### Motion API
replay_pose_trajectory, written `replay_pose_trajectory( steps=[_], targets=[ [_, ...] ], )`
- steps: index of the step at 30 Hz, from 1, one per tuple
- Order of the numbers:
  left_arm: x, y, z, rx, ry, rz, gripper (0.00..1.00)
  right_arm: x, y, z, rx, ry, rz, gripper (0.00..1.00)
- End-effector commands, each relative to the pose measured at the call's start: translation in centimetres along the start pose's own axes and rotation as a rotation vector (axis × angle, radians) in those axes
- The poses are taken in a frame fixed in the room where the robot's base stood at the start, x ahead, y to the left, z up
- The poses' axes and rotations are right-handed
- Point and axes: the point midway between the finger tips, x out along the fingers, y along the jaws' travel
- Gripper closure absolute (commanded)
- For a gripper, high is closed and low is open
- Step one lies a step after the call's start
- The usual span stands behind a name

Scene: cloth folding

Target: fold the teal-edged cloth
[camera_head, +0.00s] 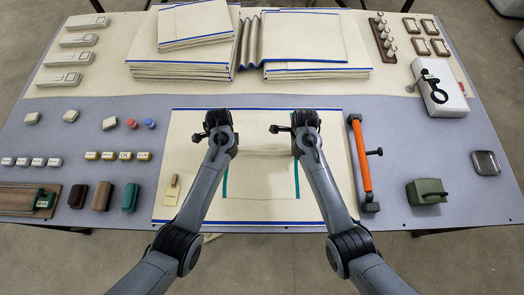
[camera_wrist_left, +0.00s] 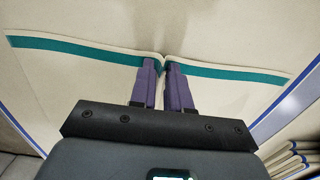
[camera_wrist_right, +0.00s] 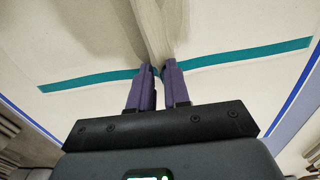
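The cream teal-edged cloth (camera_head: 262,190) lies on a larger cream sheet with a blue border, between my two arms. Its teal strips run down its left and right sides in the head view. My left gripper (camera_wrist_left: 164,66) is shut on its teal edge, with a small pucker between the fingers. My right gripper (camera_wrist_right: 160,72) is shut on the opposite teal edge; a raised ridge of cloth runs away from its fingers. In the head view my wrists hide both sets of fingertips and the cloth's far corners.
The blue-bordered sheet (camera_head: 338,205) is under the cloth. A tan tag (camera_head: 172,190) lies on its left part. An orange-handled bar (camera_head: 361,156) lies close on the right, with a green block (camera_head: 427,191) beyond. Folded cloth stacks (camera_head: 180,68) fill the back.

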Motion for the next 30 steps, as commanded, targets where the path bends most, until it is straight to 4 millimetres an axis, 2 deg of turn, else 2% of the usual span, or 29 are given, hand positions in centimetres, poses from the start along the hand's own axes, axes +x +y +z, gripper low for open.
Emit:
replay_pose_trajectory(
  steps=[6,21,30],
  targets=[
    [0.1,0.1,0.0,0.000,-0.001,0.002,1.00,0.1,0.1,0.0,0.000,0.001,0.002,1.00],
    [0.0,0.1,0.0,0.000,-0.001,0.002,1.00,0.0,0.1,-0.1,0.000,0.001,0.002,1.00],
    [-1.5,0.0,0.0,0.000,0.000,0.001,1.00,-1.5,0.0,0.0,0.000,0.000,0.001,1.00]
  ],
)
